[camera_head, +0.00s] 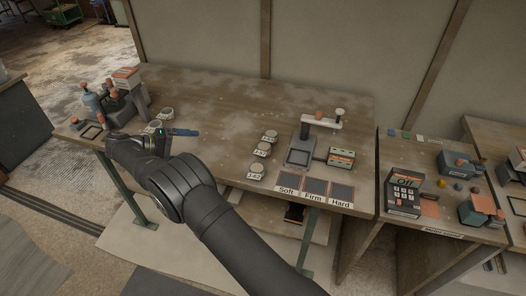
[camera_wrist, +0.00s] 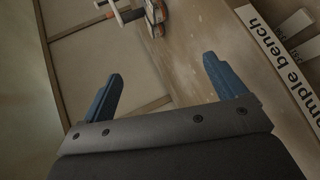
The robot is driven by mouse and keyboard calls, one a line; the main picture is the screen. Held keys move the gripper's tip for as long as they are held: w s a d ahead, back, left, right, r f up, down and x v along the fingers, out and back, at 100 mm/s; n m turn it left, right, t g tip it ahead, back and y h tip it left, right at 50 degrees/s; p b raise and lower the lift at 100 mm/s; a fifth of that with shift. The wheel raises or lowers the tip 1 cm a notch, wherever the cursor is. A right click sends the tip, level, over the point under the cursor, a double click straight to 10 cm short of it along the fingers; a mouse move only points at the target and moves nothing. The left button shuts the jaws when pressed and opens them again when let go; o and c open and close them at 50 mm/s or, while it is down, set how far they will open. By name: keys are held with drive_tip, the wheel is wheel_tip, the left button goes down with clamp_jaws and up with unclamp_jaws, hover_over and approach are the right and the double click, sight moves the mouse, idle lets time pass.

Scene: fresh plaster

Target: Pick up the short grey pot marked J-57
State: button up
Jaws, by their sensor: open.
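Three short, pale grey labelled pots stand in a row on the middle of the bench: a far pot (camera_head: 270,136), a middle pot (camera_head: 262,149) and a near pot (camera_head: 256,172). Two more small pots stand farther left, one (camera_head: 167,113) just behind my gripper and one (camera_head: 155,126) partly hidden by it. The labels are too small for me to tell which reads J-57. My gripper (camera_head: 188,132) is over the left part of the bench, left of the row of three. In the wrist view its blue fingers (camera_wrist: 162,68) are apart with nothing between them.
A press-like device (camera_head: 302,150) stands right of the row, with a small labelled box (camera_head: 341,157) beside it. Dark pads (camera_head: 314,187) marked Soft, Firm and Hard lie at the front edge. Bottles and boxes (camera_head: 120,95) crowd the left end. The back middle is clear.

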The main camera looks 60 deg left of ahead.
drive_tip(key=shift+c, duration=1.3)
drive_tip(key=m+g+y, duration=0.5)
drive_tip(key=m+g, duration=0.1)
drive_tip(key=g, duration=0.5)
approach(264, 146)
drive_tip(key=x, duration=0.5)
drive_tip(key=shift+d+f, duration=0.1)
drive_tip(key=shift+d, duration=0.25)
drive_tip(key=shift+a+x, duration=0.15)
drive_tip(key=shift+x, duration=1.15)
drive_tip(key=shift+a+x, duration=0.15)
drive_tip(key=shift+x, duration=1.15)
